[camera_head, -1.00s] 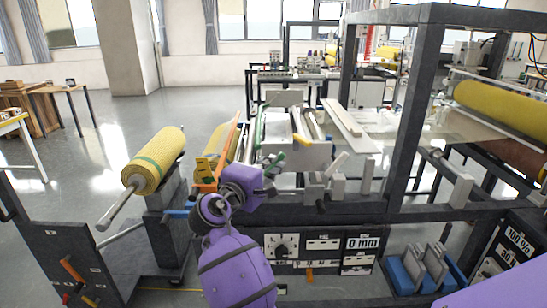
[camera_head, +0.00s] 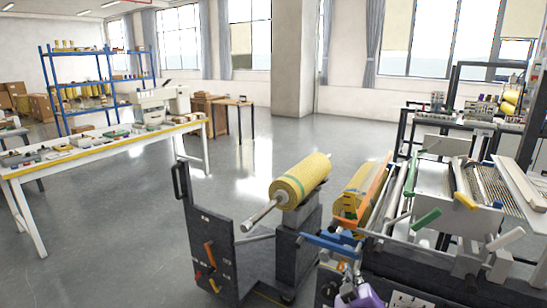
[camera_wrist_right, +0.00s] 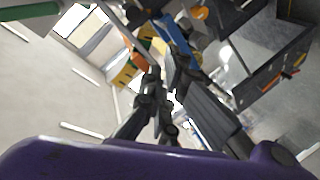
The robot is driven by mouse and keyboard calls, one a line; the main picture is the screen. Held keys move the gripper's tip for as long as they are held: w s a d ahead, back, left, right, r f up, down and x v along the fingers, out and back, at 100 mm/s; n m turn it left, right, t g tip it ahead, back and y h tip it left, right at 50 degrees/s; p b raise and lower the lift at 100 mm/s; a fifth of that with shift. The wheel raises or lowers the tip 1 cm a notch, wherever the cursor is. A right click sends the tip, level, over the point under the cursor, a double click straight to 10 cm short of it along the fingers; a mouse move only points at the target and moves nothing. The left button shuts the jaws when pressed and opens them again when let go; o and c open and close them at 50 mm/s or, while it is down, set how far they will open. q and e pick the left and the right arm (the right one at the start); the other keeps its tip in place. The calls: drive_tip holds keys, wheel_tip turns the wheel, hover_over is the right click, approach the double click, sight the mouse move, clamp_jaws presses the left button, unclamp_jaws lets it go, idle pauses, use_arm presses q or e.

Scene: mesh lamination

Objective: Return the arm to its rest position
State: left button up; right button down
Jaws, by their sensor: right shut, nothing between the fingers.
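My right arm shows only as a small purple piece at the bottom edge of the head view. My right gripper (camera_head: 346,284) is beside it, small and partly cut off, in front of the machine's blue handle (camera_head: 333,244). In the right wrist view the dark fingers (camera_wrist_right: 158,88) are together with nothing between them. Whether they touch the machine cannot be told. My left gripper is in neither view.
A yellow mesh roll (camera_head: 300,181) sits on a dark cart (camera_head: 213,250) left of the machine. An orange bar (camera_head: 374,190) and a green handle (camera_head: 427,218) stick up from the machine. A white workbench (camera_head: 30,172) stands at left. Open floor lies between.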

drive_tip(key=s+a+f+m+g+y+p, duration=0.1)
drive_tip(key=s+a+f+m+y, duration=0.1)
drive_tip(key=s+f, duration=0.7)
drive_tip(key=s+a+f+m+g+y, duration=0.1)
drive_tip(key=s+f+g+y, duration=0.1)
drive_tip(key=s+f, duration=0.8)
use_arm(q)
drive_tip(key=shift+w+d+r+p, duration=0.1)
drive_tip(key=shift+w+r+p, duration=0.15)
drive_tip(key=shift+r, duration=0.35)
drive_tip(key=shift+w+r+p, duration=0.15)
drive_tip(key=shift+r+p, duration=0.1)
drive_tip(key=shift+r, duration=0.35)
use_arm(e)
drive_tip(key=s+f+m+g, duration=0.1)
drive_tip(key=s+f, duration=0.2)
drive_tip(key=s, duration=0.8)
drive_tip(key=s+d+f+m+g, duration=0.1)
drive_tip(key=s+f+g, duration=0.1)
drive_tip(key=s, duration=1)
drive_tip(key=shift+s+f, duration=0.15)
drive_tip(key=shift+f, duration=0.6)
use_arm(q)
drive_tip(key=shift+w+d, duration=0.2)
